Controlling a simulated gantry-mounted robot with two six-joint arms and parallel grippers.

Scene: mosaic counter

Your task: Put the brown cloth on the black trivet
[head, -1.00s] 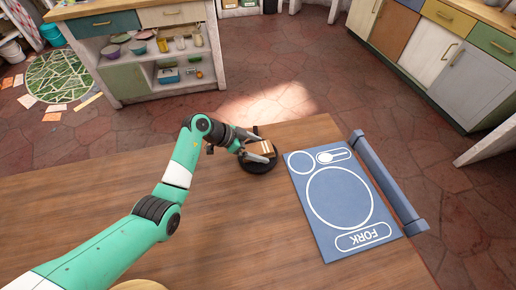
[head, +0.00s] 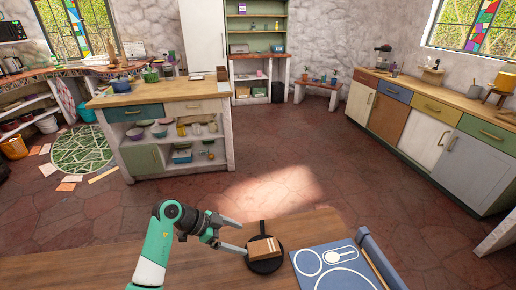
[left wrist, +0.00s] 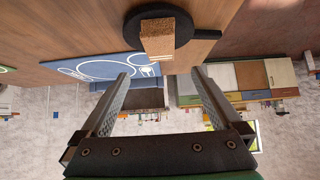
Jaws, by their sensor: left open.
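The brown cloth (head: 262,249) is a folded block with pale stripes. It lies on the round black trivet (head: 267,267), whose short handle points away at the table's far edge. In the left wrist view the cloth (left wrist: 157,38) also rests on the black trivet (left wrist: 184,28), overhanging its rim at one side. My left gripper (head: 242,237) is open and empty, just left of the cloth and apart from it. In the left wrist view its two fingers (left wrist: 160,82) are spread wide with nothing between them. My right gripper is not in view.
A blue place mat (head: 335,268) with white outlines and the word FORK seen earlier lies to the right, with a rolled edge. The wooden table (head: 110,268) is clear on the left. A kitchen island (head: 165,100) stands beyond the table across open floor.

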